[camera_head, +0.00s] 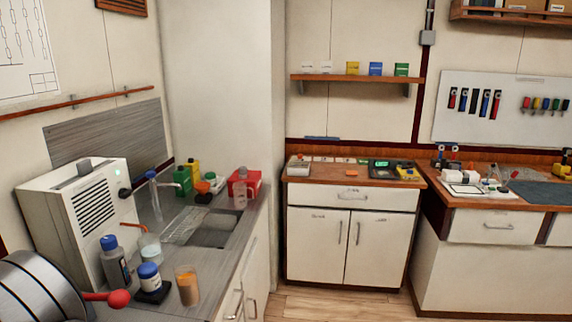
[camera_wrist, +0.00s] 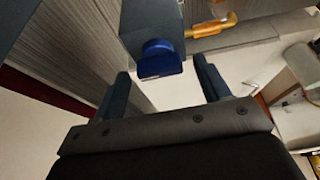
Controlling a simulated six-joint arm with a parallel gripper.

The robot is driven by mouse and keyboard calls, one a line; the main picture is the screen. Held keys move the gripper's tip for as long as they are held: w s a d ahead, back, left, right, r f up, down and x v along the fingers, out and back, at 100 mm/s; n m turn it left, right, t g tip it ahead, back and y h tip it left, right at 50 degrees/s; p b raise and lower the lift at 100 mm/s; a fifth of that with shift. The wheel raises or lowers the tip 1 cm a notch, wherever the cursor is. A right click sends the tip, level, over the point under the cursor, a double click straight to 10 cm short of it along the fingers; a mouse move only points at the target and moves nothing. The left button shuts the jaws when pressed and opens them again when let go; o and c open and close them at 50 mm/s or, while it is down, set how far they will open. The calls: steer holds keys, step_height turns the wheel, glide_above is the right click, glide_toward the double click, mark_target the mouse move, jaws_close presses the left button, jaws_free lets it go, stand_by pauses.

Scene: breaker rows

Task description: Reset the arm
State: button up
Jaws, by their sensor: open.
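My gripper (camera_wrist: 161,70) shows in the wrist view with its two dark fingers spread apart. It is open, and I see nothing held between them. Just beyond the fingertips is a dark grey block-like thing with a rounded blue part (camera_wrist: 160,58). I cannot tell whether the fingers touch it. An orange-yellow bent piece (camera_wrist: 212,26) is beside it, to the upper right. My gripper does not show in the head view.
In the head view, the left counter holds a white vented machine (camera_head: 75,215), a grey blue-capped bottle (camera_head: 115,267), a white blue-lidded jar (camera_head: 149,280) and an orange-filled beaker (camera_head: 187,288). A red-knobbed lever (camera_head: 118,298) is at lower left. The middle floor (camera_head: 335,303) is clear.

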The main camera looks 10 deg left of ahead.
steer(key=v, duration=1.7)
steer(key=x, duration=1.7)
steer(key=shift+s+f, duration=0.15)
steer(key=shift+f, duration=0.15)
steer(key=shift+d+r+m+y, duration=0.1)
steer(key=shift+r+m+y, duration=0.1)
steer(key=shift+m, duration=0.3)
steer(key=shift+d+r+m+y, duration=0.1)
steer(key=shift+m+y, duration=0.1)
steer(key=shift+m, duration=0.3)
steer(key=m+y, duration=0.1)
steer(key=m, duration=0.2)
steer(key=m+t+y, duration=0.1)
steer(key=m, duration=0.2)
steer(key=shift+f, duration=0.1)
steer(key=m, duration=0.2)
steer(key=m+t+y, duration=0.1)
steer(key=m, duration=0.1)
steer(key=shift+s+d+m+t, duration=0.1)
steer(key=shift+m+t, duration=0.2)
steer(key=shift+m, duration=0.1)
steer(key=shift+m+t+y, duration=0.3)
steer(key=shift+m+t, duration=0.5)
steer(key=shift+m, duration=1.3)
